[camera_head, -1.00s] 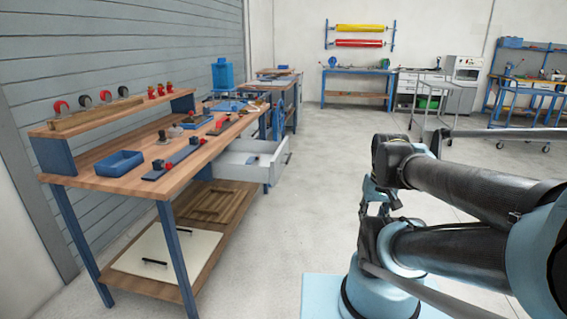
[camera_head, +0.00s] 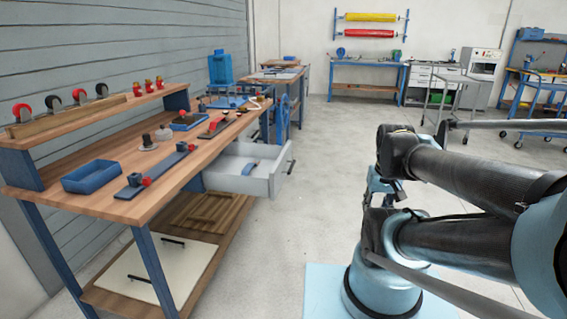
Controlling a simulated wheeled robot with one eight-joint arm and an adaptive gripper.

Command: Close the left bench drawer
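The left workbench (camera_head: 120,203) has a wooden top and blue legs. Its white-grey drawer (camera_head: 240,183) stands pulled out under the top, towards the aisle on the right. A dark handle sits on the drawer's front, and a small blue item (camera_head: 250,167) lies inside. My arm is folded at the right of the view, apart from the drawer. My gripper cannot be made out clearly, so its opening cannot be told.
A blue tray (camera_head: 91,176) and several tools lie on the bench top. A lower shelf (camera_head: 165,262) holds panels. Open grey floor (camera_head: 325,170) lies between the bench and my arm. More benches and a cart (camera_head: 452,96) stand at the back.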

